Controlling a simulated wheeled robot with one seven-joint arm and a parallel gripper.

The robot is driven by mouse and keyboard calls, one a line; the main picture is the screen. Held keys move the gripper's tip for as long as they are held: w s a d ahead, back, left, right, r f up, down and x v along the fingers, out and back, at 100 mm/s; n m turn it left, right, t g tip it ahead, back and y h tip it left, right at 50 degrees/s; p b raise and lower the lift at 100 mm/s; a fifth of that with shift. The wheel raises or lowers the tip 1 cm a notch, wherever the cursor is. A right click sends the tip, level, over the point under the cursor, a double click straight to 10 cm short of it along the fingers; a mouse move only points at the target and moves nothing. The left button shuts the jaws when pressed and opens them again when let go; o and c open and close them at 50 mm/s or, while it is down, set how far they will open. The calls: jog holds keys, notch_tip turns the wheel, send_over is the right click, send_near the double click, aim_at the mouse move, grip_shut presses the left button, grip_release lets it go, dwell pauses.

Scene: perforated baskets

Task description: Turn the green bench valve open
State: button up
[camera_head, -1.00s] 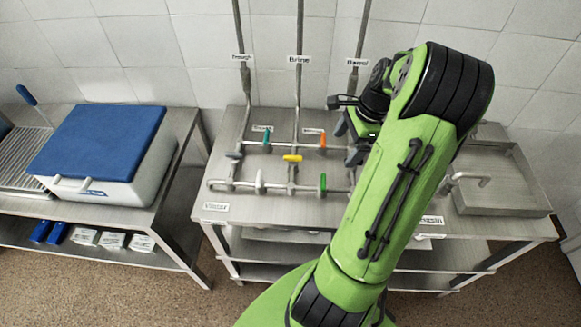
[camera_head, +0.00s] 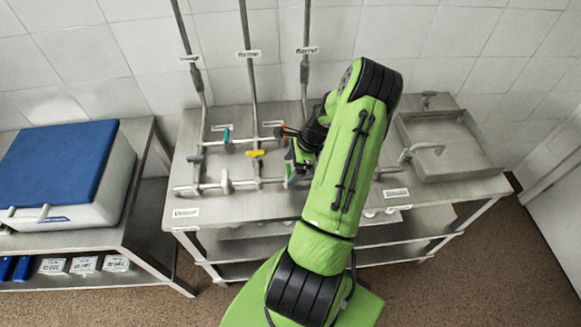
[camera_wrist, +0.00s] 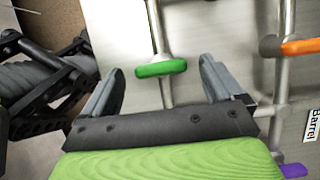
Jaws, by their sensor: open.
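The green valve (camera_wrist: 161,69) is a small green lever handle on a grey pipe. In the wrist view it lies crosswise to its pipe, just beyond and between the fingertips. In the head view a sliver of the green valve (camera_head: 288,171) shows at the front right of the pipework, mostly beside my gripper (camera_head: 296,160). In the wrist view my gripper (camera_wrist: 162,82) is open, with one grey finger on each side of the handle. I see no clear contact between fingers and handle.
On the same pipework are an orange handle (camera_wrist: 300,47), a purple handle (camera_wrist: 294,170), a teal handle (camera_head: 226,135), a yellow handle (camera_head: 255,153) and a white handle (camera_head: 226,182). A sink (camera_head: 475,172) stands right; a blue-lidded cooler (camera_head: 60,165) is on the left bench.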

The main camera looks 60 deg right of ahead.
jog(key=shift+w+a+f, duration=0.1)
jog(key=shift+w+f, duration=0.1)
jog(key=shift+f, duration=0.3)
jog(key=c, duration=1)
jog(key=shift+c, duration=0.2)
